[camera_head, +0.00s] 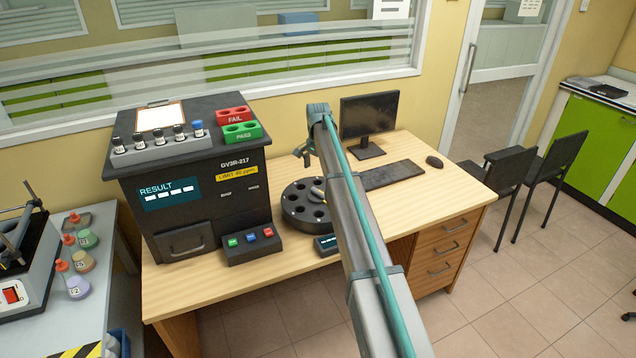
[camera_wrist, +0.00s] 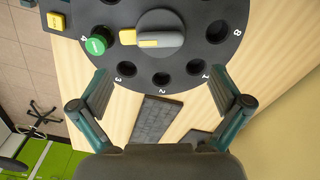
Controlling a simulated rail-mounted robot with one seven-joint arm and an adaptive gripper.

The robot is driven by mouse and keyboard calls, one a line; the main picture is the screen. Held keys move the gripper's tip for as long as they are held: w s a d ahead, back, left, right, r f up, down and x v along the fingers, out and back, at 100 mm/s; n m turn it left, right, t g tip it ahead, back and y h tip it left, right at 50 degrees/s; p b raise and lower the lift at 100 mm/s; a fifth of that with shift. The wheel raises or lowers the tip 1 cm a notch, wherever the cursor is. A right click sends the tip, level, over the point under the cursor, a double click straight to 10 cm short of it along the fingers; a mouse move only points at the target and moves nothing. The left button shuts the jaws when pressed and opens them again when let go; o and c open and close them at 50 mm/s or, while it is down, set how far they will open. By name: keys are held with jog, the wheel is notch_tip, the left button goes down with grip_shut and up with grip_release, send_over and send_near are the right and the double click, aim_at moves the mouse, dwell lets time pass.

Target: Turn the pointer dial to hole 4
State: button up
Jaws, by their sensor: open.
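In the head view the carousel (camera_head: 297,222) stands on the desk, partly behind my arm. The grey pointer dial (camera_wrist: 160,47) with a yellow stripe sits at its centre. Its pointer end faces left, roughly toward hole 4. A green-capped vial (camera_wrist: 97,44) sits in hole 4. My gripper (camera_wrist: 160,95) is open and empty, its fingers apart beside the carousel's near rim in the picture. The dial is not between the fingertips.
The black analyser (camera_head: 215,200) with a RESULT screen and a button box (camera_head: 252,247) stand left of the carousel. A keyboard (camera_head: 390,174), monitor (camera_head: 368,115) and mouse (camera_head: 434,162) are to the right. A small display (camera_head: 325,243) lies in front. Bare desk (camera_head: 200,290) shows along the front.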

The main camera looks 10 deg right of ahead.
jog(key=shift+r, duration=1.9)
